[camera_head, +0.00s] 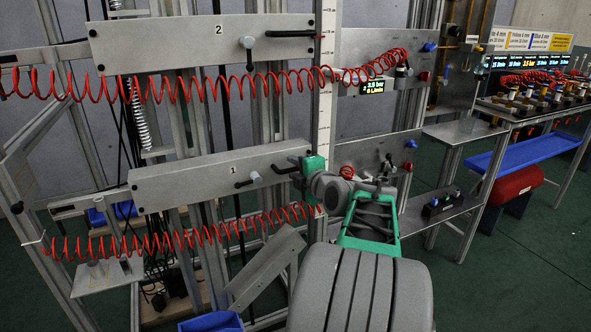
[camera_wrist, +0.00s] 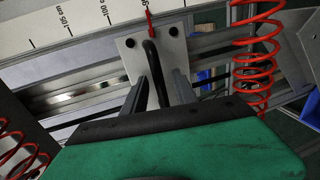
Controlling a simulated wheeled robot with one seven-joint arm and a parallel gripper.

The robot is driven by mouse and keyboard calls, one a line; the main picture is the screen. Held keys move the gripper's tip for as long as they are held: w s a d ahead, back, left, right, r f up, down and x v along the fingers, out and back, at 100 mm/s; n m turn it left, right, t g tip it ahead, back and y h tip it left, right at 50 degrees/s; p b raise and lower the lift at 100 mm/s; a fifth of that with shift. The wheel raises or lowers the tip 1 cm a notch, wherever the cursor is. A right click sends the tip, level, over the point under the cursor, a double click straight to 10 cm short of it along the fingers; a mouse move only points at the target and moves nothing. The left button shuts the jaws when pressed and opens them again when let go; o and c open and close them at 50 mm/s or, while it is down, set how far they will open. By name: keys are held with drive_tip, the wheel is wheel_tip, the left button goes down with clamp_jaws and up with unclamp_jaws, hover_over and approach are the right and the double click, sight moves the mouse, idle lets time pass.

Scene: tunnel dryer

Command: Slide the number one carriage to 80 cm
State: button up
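The number one carriage (camera_head: 225,178) is a long grey plate marked "1", low at centre left. A black bar handle (camera_head: 285,169) is at its right end. In the wrist view the handle (camera_wrist: 154,62) stands between the two fingers of my gripper (camera_wrist: 158,76), with narrow gaps showing on both sides, so the gripper looks open around it. A red pointer (camera_wrist: 150,24) on the carriage's end plate (camera_wrist: 128,47) lies against the white scale (camera_wrist: 88,18), past the 100 cm mark on the side away from 105. The exact reading is hidden. The scale (camera_head: 325,75) stands upright in the head view.
The number two carriage (camera_head: 185,42) hangs above, with its own handle (camera_head: 290,33). Red coiled hoses (camera_head: 180,240) run below both plates. A slanted grey plate (camera_head: 265,268) and blue bin (camera_head: 211,322) are below. A bench with a blue tray (camera_head: 530,152) stands right.

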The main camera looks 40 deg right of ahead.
drive_tip(key=shift+c, duration=0.3)
clamp_jaws()
idle(1.0)
